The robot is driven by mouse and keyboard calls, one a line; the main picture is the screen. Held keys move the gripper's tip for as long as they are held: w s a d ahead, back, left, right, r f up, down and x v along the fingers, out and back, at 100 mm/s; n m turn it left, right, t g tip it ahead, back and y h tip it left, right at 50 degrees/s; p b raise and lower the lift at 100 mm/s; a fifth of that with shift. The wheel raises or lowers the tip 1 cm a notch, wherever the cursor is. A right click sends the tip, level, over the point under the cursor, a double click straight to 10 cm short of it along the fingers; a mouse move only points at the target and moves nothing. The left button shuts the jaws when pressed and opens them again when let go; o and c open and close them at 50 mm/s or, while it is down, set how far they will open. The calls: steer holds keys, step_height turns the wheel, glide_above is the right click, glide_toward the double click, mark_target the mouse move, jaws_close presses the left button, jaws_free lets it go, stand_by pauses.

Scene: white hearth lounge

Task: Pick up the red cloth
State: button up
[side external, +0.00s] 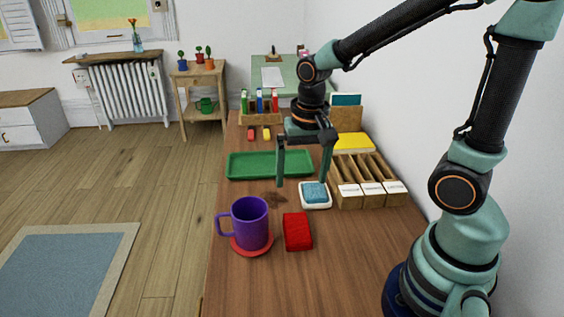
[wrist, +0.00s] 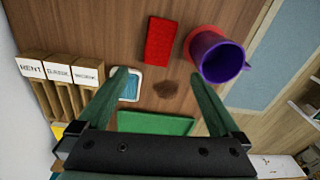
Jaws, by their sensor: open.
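The red cloth (side external: 297,231) lies folded as a small block on the wooden table, just right of the purple mug. It also shows in the wrist view (wrist: 160,41) at the upper middle, beyond my fingertips. My gripper (side external: 304,183) is open and empty, with its two fingers pointing down. It hangs above the table on the far side of the cloth, near the blue sponge and the green tray. In the wrist view my fingers (wrist: 162,78) are spread wide, with bare table, a brown stain and part of the sponge's dish between them.
A purple mug (side external: 250,223) stands on a red coaster (side external: 236,245) beside the cloth. A blue sponge (side external: 315,192) sits in a white dish. A green tray (side external: 240,166) lies behind, and a labelled wooden sorter (side external: 372,176) stands right. The table's near part is clear.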

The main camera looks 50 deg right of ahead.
step_height(320, 180, down, 3)
steer(key=m, duration=0.1)
glide_above(297, 226)
steer(key=shift+g, duration=0.4)
steer(key=f, duration=0.4)
steer(key=shift+s+d+f, duration=0.1)
steer(key=shift+s+f, duration=0.2)
steer(key=shift+s, duration=0.05)
steer(key=shift+w+f, duration=0.15)
steer(key=shift+f, duration=1.5)
steer(key=shift+w+f, duration=0.15)
steer(key=shift+f, duration=1.5)
steer(key=c, duration=1.2)
